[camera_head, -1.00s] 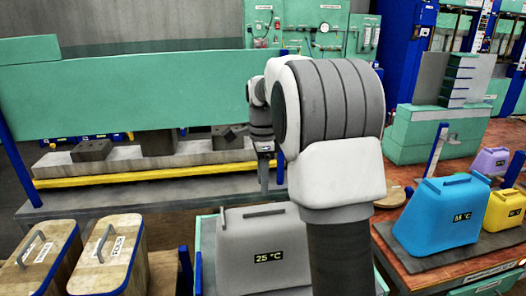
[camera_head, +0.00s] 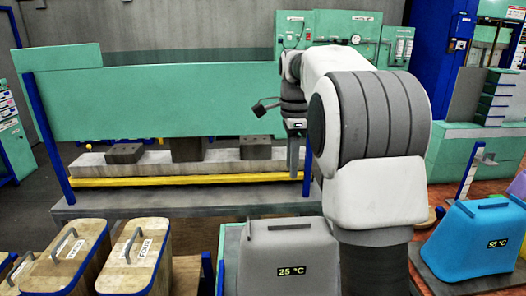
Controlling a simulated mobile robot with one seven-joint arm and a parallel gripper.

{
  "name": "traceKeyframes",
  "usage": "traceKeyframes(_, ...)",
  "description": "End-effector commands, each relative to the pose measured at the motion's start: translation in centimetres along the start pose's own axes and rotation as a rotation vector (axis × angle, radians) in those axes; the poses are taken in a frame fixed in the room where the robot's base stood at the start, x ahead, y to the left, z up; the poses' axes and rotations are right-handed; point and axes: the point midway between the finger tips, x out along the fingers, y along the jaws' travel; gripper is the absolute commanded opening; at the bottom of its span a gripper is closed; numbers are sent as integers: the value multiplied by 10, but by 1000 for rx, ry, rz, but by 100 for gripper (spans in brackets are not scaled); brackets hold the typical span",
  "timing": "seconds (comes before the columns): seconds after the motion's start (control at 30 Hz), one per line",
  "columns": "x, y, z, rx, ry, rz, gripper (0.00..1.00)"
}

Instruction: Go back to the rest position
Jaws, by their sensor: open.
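My gripper (camera_head: 294,150) hangs at the end of my arm, in the middle of the view. It points down in front of the right part of the green press (camera_head: 150,105). The fingers are small and partly merged with the dark wrist, and nothing shows between them. The gripper is open and apart from the boxes below. My arm hides part of the press's right side and part of the grey box.
A grey box (camera_head: 290,250) marked 25 °C stands below my arm. Wooden boxes with handles (camera_head: 137,255) stand at the lower left. A blue box (camera_head: 480,240) stands at the right. Dark blocks (camera_head: 125,153) lie on the press bed above a yellow bar (camera_head: 180,181).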

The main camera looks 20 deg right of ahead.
Motion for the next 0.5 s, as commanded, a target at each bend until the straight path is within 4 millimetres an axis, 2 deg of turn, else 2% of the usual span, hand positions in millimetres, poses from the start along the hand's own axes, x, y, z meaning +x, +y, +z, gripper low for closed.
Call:
traceKeyframes(0.17, -5, 7, 2, -41, -2, -13, 45)
traceKeyframes(0.27, -14, 23, 8, -137, -4, -43, 45)
traceKeyframes(0.5, -33, 88, 25, -518, 13, -153, 45)
